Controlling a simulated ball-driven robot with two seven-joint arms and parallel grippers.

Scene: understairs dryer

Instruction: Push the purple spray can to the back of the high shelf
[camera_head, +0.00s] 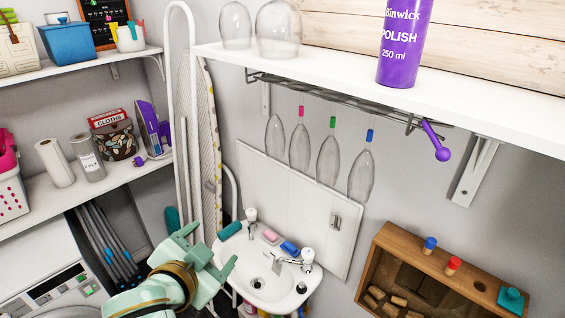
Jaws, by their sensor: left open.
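The purple spray can (401,45) stands upright on the high white shelf (480,88), near its front edge. Its label reads "POLISH 250 ml", and its top is cut off by the picture's upper edge. My left gripper (212,247) is open and empty, well below and to the left of the can, in front of the sink. It touches neither the can nor the shelf. My right gripper is not in view.
Two clear glasses (278,30) stand on the same shelf, left of the can. A wire rack (340,98) under the shelf holds several hanging glasses. A shelf bracket (474,172) and a purple-ended rod (437,145) hang below. A wooden box (385,250) is lower right.

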